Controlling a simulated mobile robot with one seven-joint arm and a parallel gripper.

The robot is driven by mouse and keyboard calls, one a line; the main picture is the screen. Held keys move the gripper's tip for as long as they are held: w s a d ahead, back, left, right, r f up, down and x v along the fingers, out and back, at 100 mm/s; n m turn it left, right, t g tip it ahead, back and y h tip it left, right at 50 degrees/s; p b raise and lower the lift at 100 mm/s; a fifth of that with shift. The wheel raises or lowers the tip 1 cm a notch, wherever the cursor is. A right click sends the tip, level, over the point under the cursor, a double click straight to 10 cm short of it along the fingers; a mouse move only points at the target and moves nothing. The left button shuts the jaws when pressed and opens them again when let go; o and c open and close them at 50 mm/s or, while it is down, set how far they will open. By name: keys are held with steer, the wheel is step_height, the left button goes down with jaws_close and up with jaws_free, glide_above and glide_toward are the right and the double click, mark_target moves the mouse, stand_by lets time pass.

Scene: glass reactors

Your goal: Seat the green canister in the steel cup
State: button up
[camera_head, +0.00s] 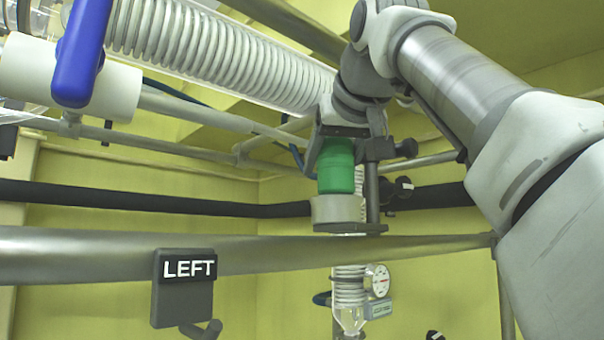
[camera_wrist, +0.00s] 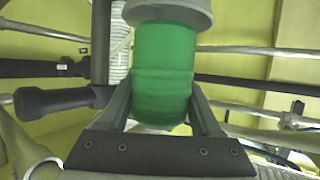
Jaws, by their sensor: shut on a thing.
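The green canister (camera_head: 336,168) is upright at the centre right of the head view, with its lower end at the mouth of the pale grey steel cup (camera_head: 338,209). In the wrist view the green canister (camera_wrist: 164,75) stands between the two fingers and meets the cup (camera_wrist: 168,12) at the top of the picture. The cup hides that end of the canister, so I cannot tell how deep it sits. My gripper (camera_head: 335,142) is shut on the canister from above; its fingers also show in the wrist view (camera_wrist: 163,108).
A dark upright post and clamp (camera_head: 372,190) stand close right of the canister. A metal rail (camera_head: 110,255) with a LEFT sign (camera_head: 185,280) crosses in front. A coiled glass condenser (camera_head: 210,50) hangs at upper left, beside a blue valve handle (camera_head: 80,50).

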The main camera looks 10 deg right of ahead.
mark_target(341, 159)
steer(key=shift+f+b, duration=1.15)
steer(key=shift+f, duration=0.3)
stand_by(1.1)
steer(key=o, duration=1.5)
steer(key=shift+p+v, duration=0.65)
steer(key=shift+v, duration=2.85)
steer(key=shift+s, duration=0.1)
